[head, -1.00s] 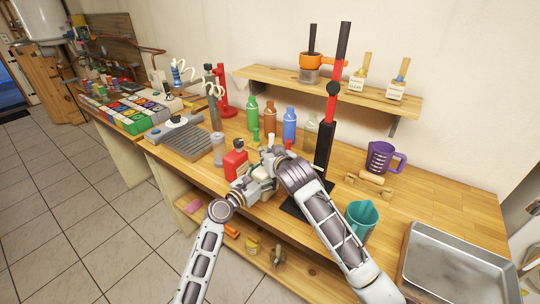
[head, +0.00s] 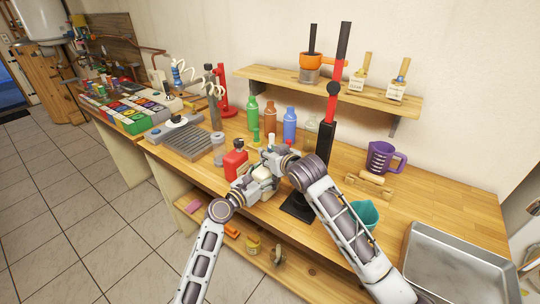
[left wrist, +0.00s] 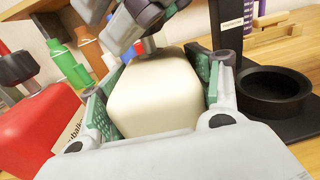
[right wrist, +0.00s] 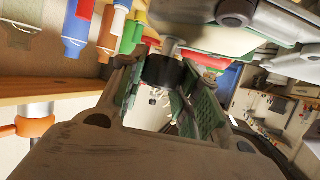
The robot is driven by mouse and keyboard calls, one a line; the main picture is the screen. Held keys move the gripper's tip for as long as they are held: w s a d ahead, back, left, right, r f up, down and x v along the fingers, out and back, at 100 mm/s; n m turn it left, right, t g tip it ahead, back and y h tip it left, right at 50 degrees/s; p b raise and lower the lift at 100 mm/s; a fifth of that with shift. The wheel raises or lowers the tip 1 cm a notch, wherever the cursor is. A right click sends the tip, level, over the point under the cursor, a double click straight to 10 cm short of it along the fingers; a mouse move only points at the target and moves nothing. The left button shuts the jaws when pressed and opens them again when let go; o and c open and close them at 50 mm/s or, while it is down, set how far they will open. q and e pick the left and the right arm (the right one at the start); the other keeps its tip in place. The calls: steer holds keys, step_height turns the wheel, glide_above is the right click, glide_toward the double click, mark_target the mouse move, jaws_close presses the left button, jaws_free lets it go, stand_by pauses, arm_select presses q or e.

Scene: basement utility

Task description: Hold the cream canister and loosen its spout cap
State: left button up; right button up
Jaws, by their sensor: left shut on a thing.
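The cream canister (head: 262,174) is between the fingers of my left gripper (head: 258,184) above the bench's front part. In the left wrist view, the canister's pale rounded body (left wrist: 155,92) fills the space between the green finger pads. A short grey neck (left wrist: 148,46) rises from it toward my right gripper (left wrist: 138,22). In the right wrist view, the black spout cap (right wrist: 162,71) lies between the fingers of my right gripper (right wrist: 160,92). Those fingers stand apart around it; whether both pads touch it is unclear. In the head view, the cap is hidden by my right gripper.
A red bottle (head: 235,163) stands close to the left. Green, brown and blue bottles (head: 289,124) stand behind. A black-and-red stand (head: 326,140) is just right of my grippers, with a teal jug (head: 364,214), purple jug (head: 381,158) and metal tray (head: 455,262) further right.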

steer(key=o, duration=0.5)
steer(key=shift+s+a, duration=0.1)
steer(key=shift+a, duration=0.1)
steer(key=shift+d, duration=0.1)
steer(key=shift+d, duration=0.1)
steer(key=v, duration=1.1)
steer(key=shift+s+d, duration=0.15)
steer(key=shift+s, duration=0.25)
steer(key=shift+r, duration=0.1)
